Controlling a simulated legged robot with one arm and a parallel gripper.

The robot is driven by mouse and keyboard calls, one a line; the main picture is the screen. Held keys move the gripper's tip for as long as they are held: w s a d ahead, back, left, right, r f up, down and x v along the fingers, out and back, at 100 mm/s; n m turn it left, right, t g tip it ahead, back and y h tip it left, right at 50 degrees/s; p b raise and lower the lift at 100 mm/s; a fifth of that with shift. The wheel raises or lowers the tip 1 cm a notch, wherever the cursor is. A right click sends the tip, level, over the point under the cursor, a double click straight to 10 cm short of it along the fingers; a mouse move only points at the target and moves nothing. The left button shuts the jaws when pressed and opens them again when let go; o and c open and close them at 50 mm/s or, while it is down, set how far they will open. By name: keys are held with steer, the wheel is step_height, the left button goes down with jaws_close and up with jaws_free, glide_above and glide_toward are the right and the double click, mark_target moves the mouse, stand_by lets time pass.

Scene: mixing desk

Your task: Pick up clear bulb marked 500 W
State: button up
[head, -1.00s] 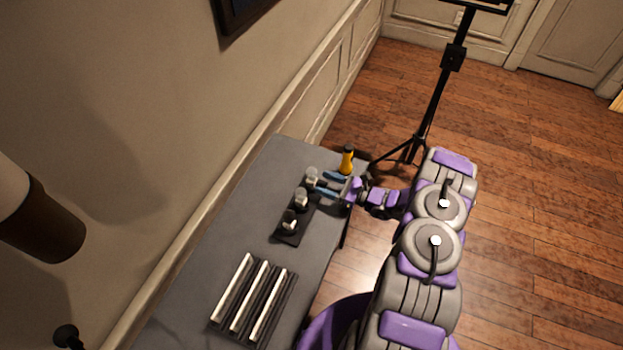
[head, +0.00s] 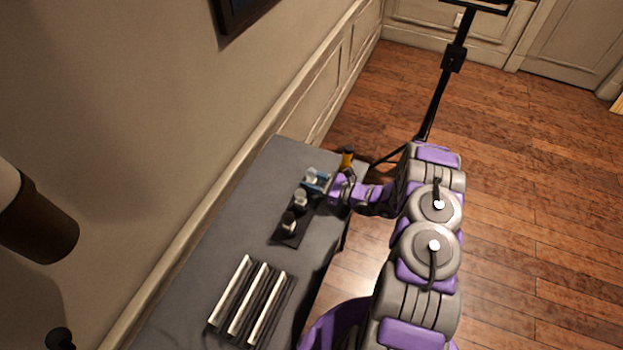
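Three small bulbs stand in a row on a dark holder (head: 288,240) on the grey desk. The far bulb (head: 311,173) is pale at the top, the middle bulb (head: 300,199) looks pale, and the near bulb (head: 289,222) has a darker lower part. Any wattage marking is too small to read, so I cannot tell which is 500 W. The wrist hides part of the holder's right side.
A yellow and black object (head: 347,160) stands at the desk's far right corner, close to my wrist. A rack with several pale bars (head: 250,300) lies nearer on the grey desk (head: 210,250). A black stand (head: 440,95) rises behind; the wall borders the left.

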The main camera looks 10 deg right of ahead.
steer(key=c, duration=0.7)
steer(key=shift+o, duration=0.2)
